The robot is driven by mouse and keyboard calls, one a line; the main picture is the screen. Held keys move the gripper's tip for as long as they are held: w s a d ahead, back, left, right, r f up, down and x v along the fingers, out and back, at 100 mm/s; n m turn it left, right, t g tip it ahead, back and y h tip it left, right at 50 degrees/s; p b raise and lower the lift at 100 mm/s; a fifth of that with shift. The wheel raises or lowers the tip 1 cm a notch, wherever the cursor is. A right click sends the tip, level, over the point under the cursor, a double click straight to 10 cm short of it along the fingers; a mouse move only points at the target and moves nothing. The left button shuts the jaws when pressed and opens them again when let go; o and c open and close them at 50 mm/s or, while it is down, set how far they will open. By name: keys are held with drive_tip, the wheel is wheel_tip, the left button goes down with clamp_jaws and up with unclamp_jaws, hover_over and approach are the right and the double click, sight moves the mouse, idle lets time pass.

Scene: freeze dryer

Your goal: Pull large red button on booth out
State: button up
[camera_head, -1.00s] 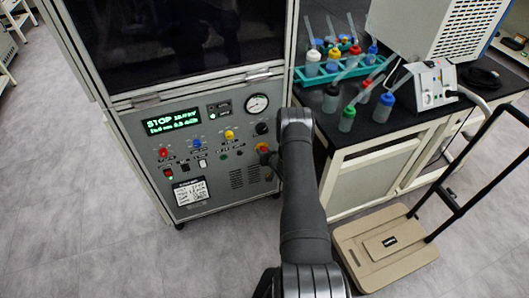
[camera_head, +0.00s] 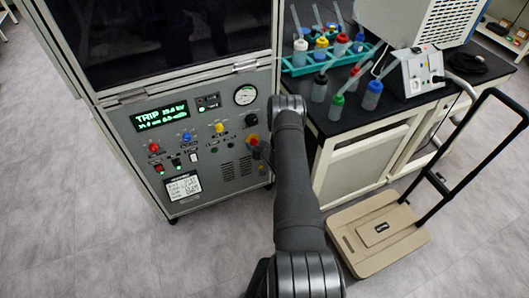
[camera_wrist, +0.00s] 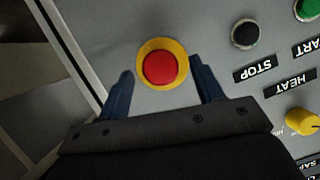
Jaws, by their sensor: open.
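The large red button (camera_wrist: 160,69) sits on a round yellow collar on the grey front panel. In the wrist view my gripper (camera_wrist: 164,82) is open, its two dark blue fingers on either side of the collar; I cannot tell whether they touch it. In the head view the button (camera_head: 253,139) shows in part at the panel's lower right, beside my arm's end. The booth (camera_head: 220,180) carries a green display that reads TRIP.
A black STOP button (camera_wrist: 245,33), a green button (camera_wrist: 308,8) and a yellow knob (camera_wrist: 302,122) are near the gripper. A black bench (camera_head: 330,121) with bottles stands to the right. A beige cart (camera_head: 377,228) is on the floor.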

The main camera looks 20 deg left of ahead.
drive_tip(key=v, duration=1.6)
drive_tip(key=shift+s+d, duration=0.15)
drive_tip(key=shift+d, duration=0.15)
drive_tip(key=x, duration=1.7)
drive_tip(key=shift+a, duration=0.25)
